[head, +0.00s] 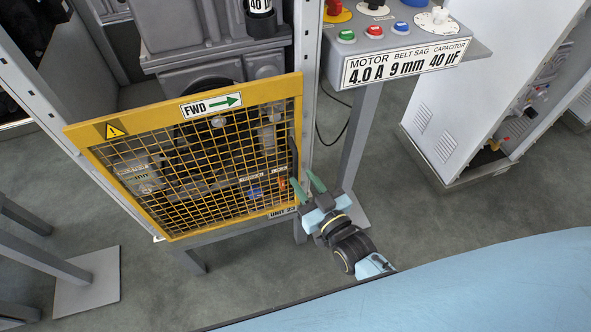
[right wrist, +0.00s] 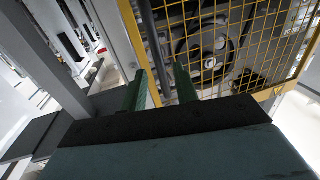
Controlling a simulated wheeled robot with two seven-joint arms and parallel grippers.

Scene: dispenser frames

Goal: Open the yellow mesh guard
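The yellow mesh guard (head: 200,103) covers the front of the machine frame in the head view and looks shut. A dark upright bar handle (head: 293,158) sits at its right edge. The guard's yellow frame (right wrist: 133,40) and the handle (right wrist: 148,35) also show in the right wrist view. My right gripper (head: 306,183) is open just in front of the handle's lower part. In the right wrist view its green fingers (right wrist: 161,88) stand apart with the bar seen between them; contact cannot be told. My left gripper is not in view.
A control box (head: 400,50) with buttons and knobs stands on a post (head: 360,140) right of the guard. A white cabinet (head: 450,110) is farther right. A stand (head: 90,280) is at the lower left. The grey floor (head: 400,220) before the cabinet is clear.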

